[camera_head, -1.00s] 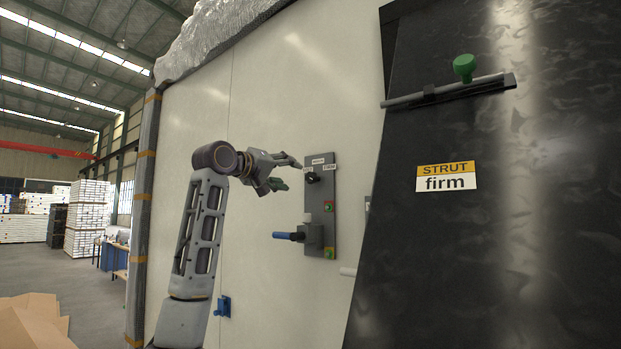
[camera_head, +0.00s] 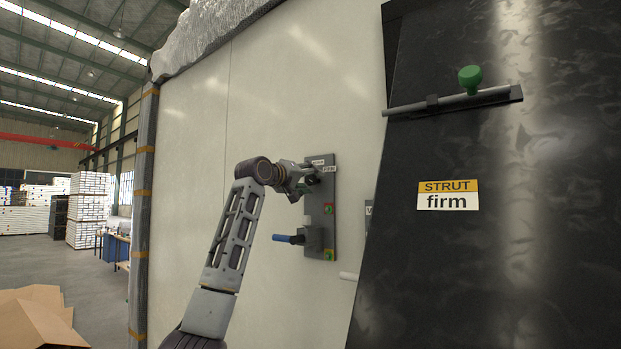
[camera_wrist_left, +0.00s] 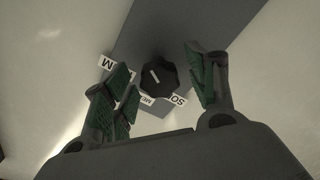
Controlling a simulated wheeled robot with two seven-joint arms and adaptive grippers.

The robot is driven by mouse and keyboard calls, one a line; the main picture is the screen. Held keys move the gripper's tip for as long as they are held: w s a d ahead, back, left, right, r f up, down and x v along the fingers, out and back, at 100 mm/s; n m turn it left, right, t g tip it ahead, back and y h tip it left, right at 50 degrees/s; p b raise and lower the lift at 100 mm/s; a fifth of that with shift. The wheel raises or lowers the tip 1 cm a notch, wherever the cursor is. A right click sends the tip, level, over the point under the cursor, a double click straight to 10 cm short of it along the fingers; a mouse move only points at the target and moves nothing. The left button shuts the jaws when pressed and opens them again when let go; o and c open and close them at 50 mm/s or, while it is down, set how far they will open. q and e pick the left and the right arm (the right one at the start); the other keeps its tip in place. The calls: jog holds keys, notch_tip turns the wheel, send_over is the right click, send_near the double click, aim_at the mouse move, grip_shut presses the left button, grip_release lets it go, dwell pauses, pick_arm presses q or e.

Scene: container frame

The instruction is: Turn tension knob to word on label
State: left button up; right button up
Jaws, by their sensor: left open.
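The label (camera_head: 448,195) on the dark panel reads "STRUT firm". The tension knob (camera_wrist_left: 158,75) is black and lobed with a pale pointer line, on a grey plate (camera_head: 325,215) on the pale wall. Small word tags surround it; in the left wrist view one (camera_wrist_left: 107,63) shows an "M", another (camera_wrist_left: 178,100) "SO", and one between them is partly hidden. My left gripper (camera_wrist_left: 162,88) is open, its green-padded fingers on either side of the knob with gaps, not visibly touching it. In the head view the left gripper (camera_head: 305,180) covers most of the knob.
A green-knobbed bar (camera_head: 469,80) sits high on the dark panel at right. Cardboard (camera_head: 40,315) lies at lower left.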

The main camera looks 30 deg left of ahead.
pick_arm(q)
jog(key=shift+w, duration=0.4)
jog(key=c, duration=1.1)
jog(key=shift+o, duration=0.2)
jog(key=shift+m, duration=0.4)
jog(key=m, duration=1)
jog(key=shift+m, duration=0.4)
